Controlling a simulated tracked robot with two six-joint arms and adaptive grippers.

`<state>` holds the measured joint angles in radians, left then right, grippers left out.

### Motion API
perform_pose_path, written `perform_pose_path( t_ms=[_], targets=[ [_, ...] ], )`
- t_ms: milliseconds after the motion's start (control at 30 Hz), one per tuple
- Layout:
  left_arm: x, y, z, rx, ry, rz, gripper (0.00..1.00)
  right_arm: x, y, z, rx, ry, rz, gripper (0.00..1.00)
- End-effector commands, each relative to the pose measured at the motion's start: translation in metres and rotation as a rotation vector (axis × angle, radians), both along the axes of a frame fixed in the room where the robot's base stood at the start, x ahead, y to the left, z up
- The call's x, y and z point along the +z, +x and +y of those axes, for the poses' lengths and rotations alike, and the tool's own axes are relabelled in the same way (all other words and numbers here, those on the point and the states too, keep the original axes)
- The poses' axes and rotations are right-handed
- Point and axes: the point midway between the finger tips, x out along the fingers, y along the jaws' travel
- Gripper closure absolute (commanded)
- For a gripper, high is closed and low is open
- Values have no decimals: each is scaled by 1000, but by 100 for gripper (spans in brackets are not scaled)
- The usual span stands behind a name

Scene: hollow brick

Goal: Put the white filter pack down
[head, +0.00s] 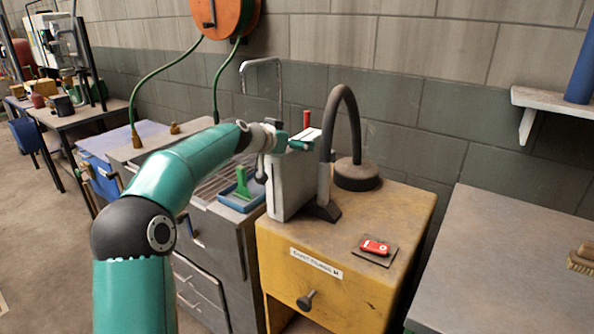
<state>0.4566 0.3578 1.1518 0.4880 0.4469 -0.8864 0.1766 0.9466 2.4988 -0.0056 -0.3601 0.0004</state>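My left gripper (300,143) is at the end of the teal arm, above the top of a pale upright housing (291,187) on the yellow cabinet. A small white flat piece, which looks like the white filter pack (307,134), is at its fingertips. The gripper appears shut on it, though the fingers are small and partly hidden. The piece is close to the dark curved hose (346,98); I cannot tell whether they touch. A short red upright part (306,118) shows just behind the pack. My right gripper is not in view.
The yellow cabinet (408,205) carries a red object (375,247) on a dark square pad and the hose's round dark base (357,175). A blue tray (239,203) with a green tool (242,184) lies left. The grey table (500,270) at right is mostly clear.

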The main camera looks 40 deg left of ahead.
Motion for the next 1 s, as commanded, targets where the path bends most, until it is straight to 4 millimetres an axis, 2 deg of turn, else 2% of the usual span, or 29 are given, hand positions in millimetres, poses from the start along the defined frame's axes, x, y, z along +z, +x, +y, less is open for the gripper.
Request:
perform_pose_path(
  t_ms=[100,300,367,800,867,900,1000],
  targets=[
    [-2,7,1,0,0,-1,4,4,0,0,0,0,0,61],
    [-3,8,1,0,0,-1,4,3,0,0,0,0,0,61],
    [-3,8,1,0,0,-1,12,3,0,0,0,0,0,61],
    [-3,7,0,0,0,-1,86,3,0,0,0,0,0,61],
    [-2,7,1,1,1,-2,93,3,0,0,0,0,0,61],
    [-2,7,1,1,1,-2,100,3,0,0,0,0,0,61],
    [-2,7,1,1,1,-2,100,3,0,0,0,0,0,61]
  ],
)
